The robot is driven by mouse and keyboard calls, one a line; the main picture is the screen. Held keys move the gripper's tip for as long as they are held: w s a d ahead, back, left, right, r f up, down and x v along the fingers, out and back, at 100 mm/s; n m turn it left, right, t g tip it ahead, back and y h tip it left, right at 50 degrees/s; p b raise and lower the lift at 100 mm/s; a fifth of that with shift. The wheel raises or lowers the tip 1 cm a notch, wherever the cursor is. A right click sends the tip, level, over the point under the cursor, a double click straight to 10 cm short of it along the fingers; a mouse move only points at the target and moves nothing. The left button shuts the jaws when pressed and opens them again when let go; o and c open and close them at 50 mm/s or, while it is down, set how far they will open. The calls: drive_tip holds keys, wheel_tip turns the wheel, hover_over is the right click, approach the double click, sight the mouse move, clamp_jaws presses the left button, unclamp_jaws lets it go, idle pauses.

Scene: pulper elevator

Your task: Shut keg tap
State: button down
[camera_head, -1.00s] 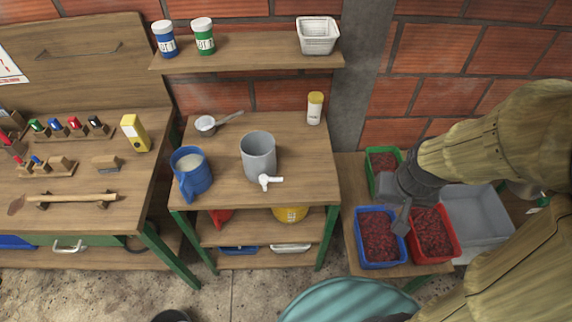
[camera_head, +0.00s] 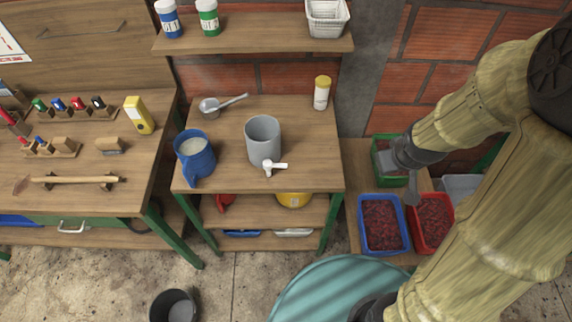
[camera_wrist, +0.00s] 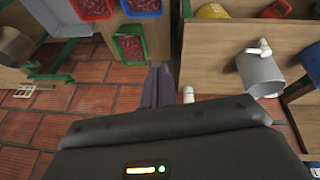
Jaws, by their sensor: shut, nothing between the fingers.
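The grey keg (camera_head: 263,138) stands upright on the wooden bench in the middle of the head view. Its white tap (camera_head: 274,168) sticks out low on the front, with a handle that seems to point right. The keg (camera_wrist: 262,76) and tap (camera_wrist: 262,47) also show at the upper right of the wrist view. My gripper (camera_head: 412,192) is to the right of the keg, above the fruit bins and well apart from the tap. It is shut and empty; its dark fingers show in the wrist view (camera_wrist: 157,82).
A blue jug (camera_head: 196,160) with pale contents stands left of the keg. A saucepan (camera_head: 211,106) and yellow-lidded jar (camera_head: 322,92) are behind. Blue (camera_head: 384,248) and red (camera_head: 445,247) bins hold red fruit. A teal round surface (camera_head: 325,290) and dark bucket (camera_head: 174,306) are in front.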

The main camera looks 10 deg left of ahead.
drive_tip(key=w+a+f+n+t+y, duration=0.2)
drive_tip(key=w+a+f+n+y, duration=0.2)
drive_tip(key=w+a+f+n, duration=0.45)
drive_tip(key=s+a+f+n+g+y, duration=0.1)
drive_tip(key=s+a+n+y, duration=0.1)
drive_tip(key=a+n, duration=0.3)
drive_tip(key=s+a+f+n+g+y+p, duration=0.1)
drive_tip(key=s+a+f+n+y, duration=0.1)
drive_tip(key=s+a+n+y, duration=0.1)
drive_tip(key=a+n+y, duration=0.1)
drive_tip(key=a, duration=0.1)
drive_tip(key=shift+s+a+n+g, duration=0.25)
drive_tip(key=shift+a+n+g, duration=0.1)
drive_tip(key=shift+a+g, duration=0.05)
drive_tip(key=p, duration=0.3)
hover_over(278, 165)
drive_tip(key=s+d, duration=0.4)
wheel_tip(278, 165, down, 5)
drive_tip(key=w+f, duration=0.1)
drive_tip(key=w+f+p, duration=0.1)
drive_tip(key=f, duration=0.1)
drive_tip(key=shift+w+a+f+p, duration=0.2)
drive_tip(key=shift+a+p, duration=0.1)
drive_tip(key=shift+a, duration=0.1)
drive_tip(key=shift+w+a+f, duration=0.1)
drive_tip(key=shift+w+f, duration=0.1)
drive_tip(key=shift+f, duration=0.15)
drive_tip(key=shift+f, duration=0.1)
